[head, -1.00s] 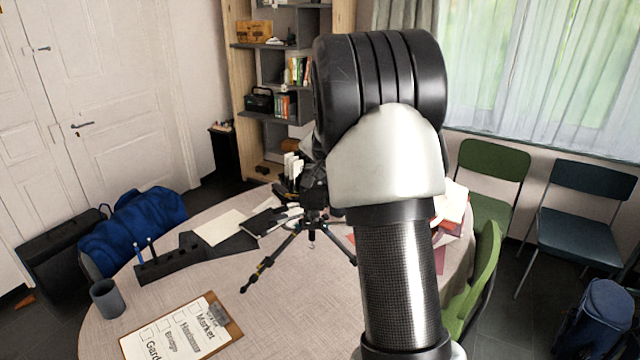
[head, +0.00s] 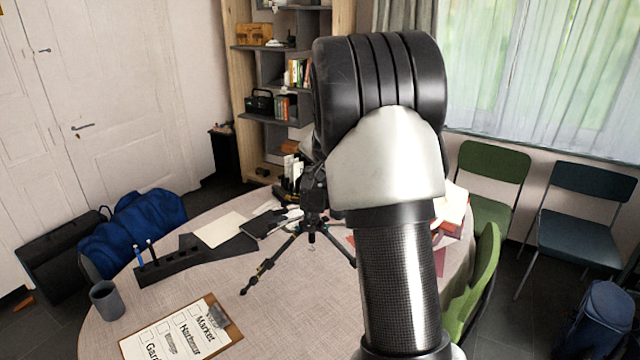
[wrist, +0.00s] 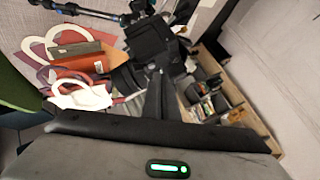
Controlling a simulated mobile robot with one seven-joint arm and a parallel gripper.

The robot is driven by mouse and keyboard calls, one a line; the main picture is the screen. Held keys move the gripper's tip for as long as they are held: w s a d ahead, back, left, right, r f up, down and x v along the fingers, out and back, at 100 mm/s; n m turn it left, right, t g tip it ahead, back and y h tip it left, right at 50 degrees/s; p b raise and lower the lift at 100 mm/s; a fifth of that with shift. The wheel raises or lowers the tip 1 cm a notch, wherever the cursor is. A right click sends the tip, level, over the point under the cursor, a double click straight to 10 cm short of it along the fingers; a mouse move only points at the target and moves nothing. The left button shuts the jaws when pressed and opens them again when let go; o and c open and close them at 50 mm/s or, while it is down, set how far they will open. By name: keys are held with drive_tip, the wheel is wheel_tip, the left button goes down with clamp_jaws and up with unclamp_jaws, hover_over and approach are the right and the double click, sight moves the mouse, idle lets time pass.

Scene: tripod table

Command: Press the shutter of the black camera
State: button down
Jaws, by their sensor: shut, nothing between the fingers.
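The black camera (wrist: 150,42) sits on top of a tripod and shows in the upper middle of the wrist view. In the head view my arm hides most of it; the dark tripod (head: 311,236) stands on the round table (head: 265,285) with its legs spread. My gripper (wrist: 160,78) shows in the wrist view as narrow dark fingers, shut and empty, pointing at the camera. The fingertips overlap the camera's lower edge in the picture; I cannot tell whether they touch it. The shutter button cannot be made out.
The table holds a clipboard (head: 185,330), a grey cup (head: 106,299), a black pen holder (head: 180,262) and papers (head: 220,229). Red and white items (wrist: 78,65) lie beside the tripod. Green chairs (head: 492,165) stand to the right, shelves (head: 275,95) behind.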

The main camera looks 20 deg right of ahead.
sight(321, 190)
drive_tip(key=shift+r, duration=0.3)
wheel_tip(321, 190, up, 5)
drive_tip(key=p, duration=0.3)
drive_tip(key=shift+p, duration=0.35)
idle(0.5)
